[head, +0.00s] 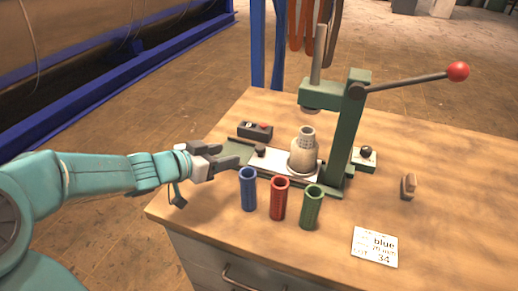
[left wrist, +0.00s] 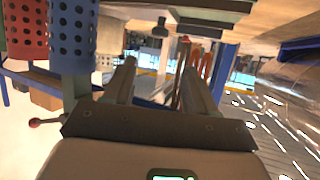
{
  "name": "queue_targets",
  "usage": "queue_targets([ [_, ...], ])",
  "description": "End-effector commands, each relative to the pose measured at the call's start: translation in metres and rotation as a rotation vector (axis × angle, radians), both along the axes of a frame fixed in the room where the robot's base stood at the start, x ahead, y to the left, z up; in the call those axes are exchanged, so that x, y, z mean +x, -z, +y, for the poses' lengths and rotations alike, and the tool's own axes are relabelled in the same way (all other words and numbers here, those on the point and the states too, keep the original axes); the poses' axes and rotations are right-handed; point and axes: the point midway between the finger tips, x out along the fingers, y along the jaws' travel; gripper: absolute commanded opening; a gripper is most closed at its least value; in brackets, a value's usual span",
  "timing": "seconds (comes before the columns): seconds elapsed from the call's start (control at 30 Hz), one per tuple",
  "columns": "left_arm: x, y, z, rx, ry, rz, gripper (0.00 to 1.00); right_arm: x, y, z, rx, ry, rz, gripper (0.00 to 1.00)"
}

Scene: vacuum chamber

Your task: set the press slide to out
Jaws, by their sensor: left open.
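The green arbor press (head: 345,130) stands on the wooden bench. A black knob (head: 260,151) stands at the slide's left end. My left gripper (head: 229,155) is open and empty just left of the knob, its fingers pointing towards it. In the left wrist view, a dark knob (left wrist: 160,28) shows beyond and between the open fingertips (left wrist: 160,68), apparently not touched. My right gripper is not in view.
Blue (head: 248,189), red (head: 279,198) and green (head: 312,207) perforated sleeves stand close in front of the slide. A dark switch box (head: 255,130) sits behind it. A lever with a red ball (head: 458,71) reaches right. A label card (head: 375,246) lies at the front right.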

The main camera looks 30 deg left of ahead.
Motion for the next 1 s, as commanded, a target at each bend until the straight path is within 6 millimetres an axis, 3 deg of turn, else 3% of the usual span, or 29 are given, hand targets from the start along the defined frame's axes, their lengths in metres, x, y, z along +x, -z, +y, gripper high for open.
queue_targets([
  [0.03,0.011,0.010,-0.003,-0.002,0.005,0.000,0.56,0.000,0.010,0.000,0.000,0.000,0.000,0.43],
  [0.2,0.048,0.026,-0.010,-0.001,0.005,0.000,0.56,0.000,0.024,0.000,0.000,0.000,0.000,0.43],
  [0.5,0.104,0.046,-0.020,0.000,0.003,0.000,0.56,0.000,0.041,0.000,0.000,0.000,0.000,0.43],
  [0.7,0.120,0.050,-0.022,0.000,0.001,0.001,0.56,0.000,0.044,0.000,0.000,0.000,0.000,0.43],
  [0.97,0.122,0.050,-0.022,0.000,0.000,0.001,0.56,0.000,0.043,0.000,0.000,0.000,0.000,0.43],
  [1.0,0.122,0.050,-0.022,0.000,0.000,0.001,0.50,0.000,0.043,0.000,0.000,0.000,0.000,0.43],
])
